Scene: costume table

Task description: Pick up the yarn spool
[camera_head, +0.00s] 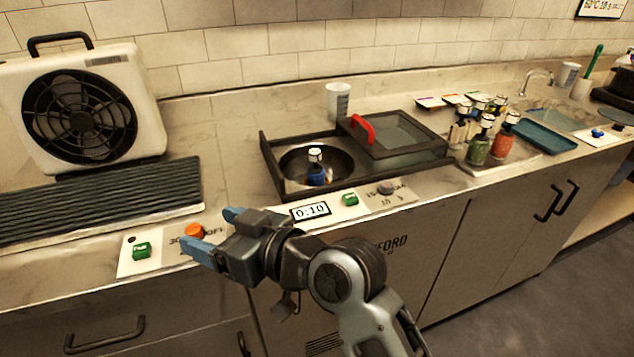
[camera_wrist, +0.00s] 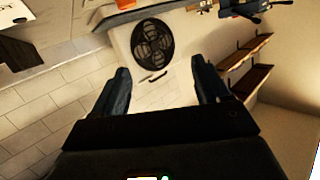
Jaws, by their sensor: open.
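My gripper (camera_head: 206,228) is open and empty, in front of the counter's front edge in the head view. Its blue fingers point left, and an orange knob shows between their tips. In the wrist view my open gripper (camera_wrist: 160,70) has two dark fingers with nothing between them but the distant background. I cannot make out a yarn spool for certain in either view. A small blue bottle-like thing (camera_head: 317,174) with a white top stands in the round basin at the middle of the counter, away from my gripper.
A fan unit (camera_head: 85,110) stands at the left behind a dark ribbed mat (camera_head: 100,198). A dark-framed station (camera_head: 268,160) with a red-handled lid (camera_head: 400,135) is mid-counter. Several bottles (camera_head: 478,150) and a blue tray (camera_head: 545,134) are at right. A white cup (camera_head: 338,102) stands behind.

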